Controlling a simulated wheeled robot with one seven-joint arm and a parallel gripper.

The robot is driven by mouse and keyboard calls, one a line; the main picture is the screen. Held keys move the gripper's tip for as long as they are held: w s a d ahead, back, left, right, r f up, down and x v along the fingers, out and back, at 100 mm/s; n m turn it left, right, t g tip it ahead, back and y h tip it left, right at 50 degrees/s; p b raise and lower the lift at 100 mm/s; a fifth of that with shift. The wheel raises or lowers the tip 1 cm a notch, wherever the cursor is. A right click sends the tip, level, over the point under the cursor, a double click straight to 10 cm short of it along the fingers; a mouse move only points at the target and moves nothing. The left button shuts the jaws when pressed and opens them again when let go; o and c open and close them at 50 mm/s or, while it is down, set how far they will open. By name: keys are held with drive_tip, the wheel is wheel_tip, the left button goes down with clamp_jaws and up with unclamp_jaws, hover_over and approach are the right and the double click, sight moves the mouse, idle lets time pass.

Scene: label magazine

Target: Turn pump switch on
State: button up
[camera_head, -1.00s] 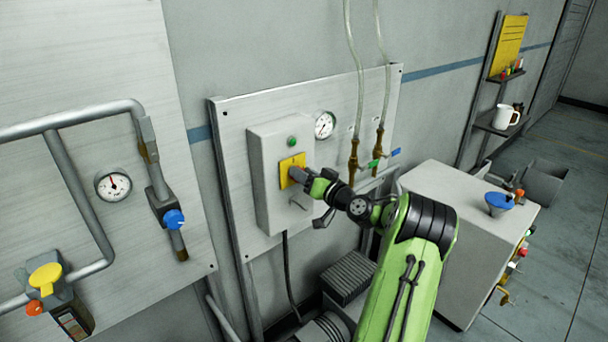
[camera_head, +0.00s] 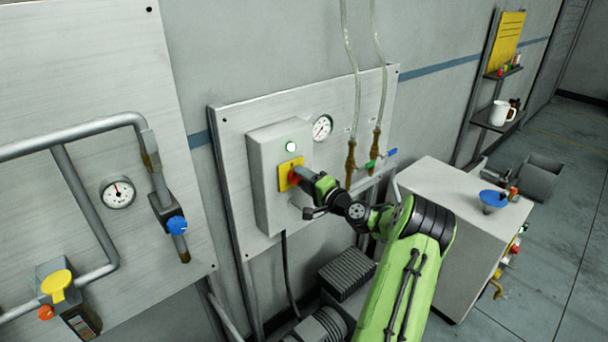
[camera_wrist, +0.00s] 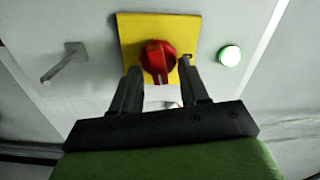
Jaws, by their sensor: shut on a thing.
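The pump switch is a red rotary knob (camera_wrist: 158,62) on a yellow plate (camera_wrist: 185,30), fixed to a grey box (camera_head: 265,190) on the wall panel. In the head view the red knob (camera_head: 294,177) shows only partly beside my gripper. My gripper (camera_wrist: 160,78) is shut on the red knob, with one dark finger on each side of it. The indicator lamp (camera_wrist: 229,56) beside the plate glows whitish green; it also shows above the plate in the head view (camera_head: 291,147).
A small lever or hook (camera_wrist: 66,62) sticks out of the box. A gauge (camera_head: 322,128) and two hoses with valves are right of the box. A grey cabinet (camera_head: 455,200) with a blue funnel stands further right. Pipes with valves (camera_head: 160,190) are on the left.

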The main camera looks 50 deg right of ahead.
drive_tip(key=shift+f+m+p, duration=0.15)
drive_tip(key=shift+m+p, duration=0.45)
drive_tip(key=shift+m, duration=0.6)
drive_tip(key=o, duration=1.1)
drive_tip(key=shift+c, duration=0.2)
drive_tip(key=s+a+b, duration=0.1)
drive_tip(key=s, duration=1.4)
drive_tip(key=shift+s+a, duration=0.35)
drive_tip(key=shift+s, duration=0.05)
